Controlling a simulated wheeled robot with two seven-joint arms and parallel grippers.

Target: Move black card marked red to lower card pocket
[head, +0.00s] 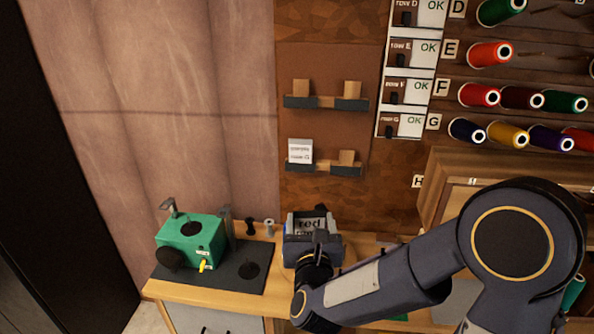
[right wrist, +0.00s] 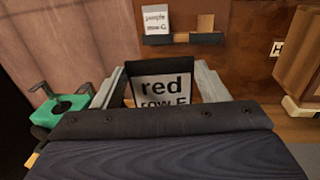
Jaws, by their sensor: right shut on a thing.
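My right gripper (head: 312,232) is shut on the black card (head: 310,223), which carries a white label reading "red". In the right wrist view the card (right wrist: 165,88) stands upright between the two grey fingers, with a second label line starting "row" partly cut off. The lower card pocket (head: 324,169) is a dark, shelf-like holder on the brown board, above and beyond the gripper. A white card (head: 300,151) reading row G sits in its left part. Its right part shows only a tan backing piece (head: 347,157). My left gripper is not in view.
An upper card pocket (head: 325,103) holds no white card. White row cards marked OK (head: 409,88) and thread spools (head: 490,54) are at right. A green machine (head: 190,238) stands on a dark mat at left. A wooden cabinet (head: 437,190) juts out right of the board.

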